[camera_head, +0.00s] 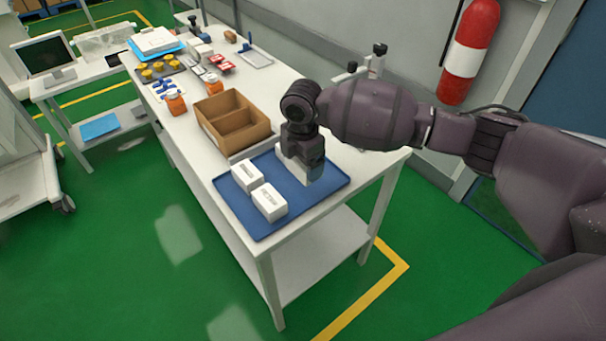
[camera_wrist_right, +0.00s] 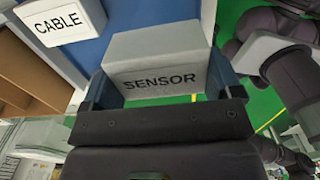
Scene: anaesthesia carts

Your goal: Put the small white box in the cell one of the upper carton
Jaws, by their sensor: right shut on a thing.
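My right gripper (camera_head: 303,168) points down over the right part of the blue tray (camera_head: 325,188). It is shut on a white box marked SENSOR (camera_wrist_right: 160,72), which sits between its fingers in the right wrist view; in the head view the gripper mostly hides this box. I cannot tell whether the box touches the tray. Two more small white boxes lie on the tray, a rear one (camera_head: 247,176) and a front one (camera_head: 269,203). One marked CABLE (camera_wrist_right: 60,20) shows in the wrist view. The open brown carton (camera_head: 262,128) stands behind the tray, divided into cells. My left gripper is out of view.
Orange-labelled bottles (camera_head: 176,103), a dark tray with yellow items (camera_head: 158,71) and other supplies stand farther back on the white table (camera_head: 203,160). A fire extinguisher (camera_head: 470,50) hangs on the wall at the right. The tray's front right is bare.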

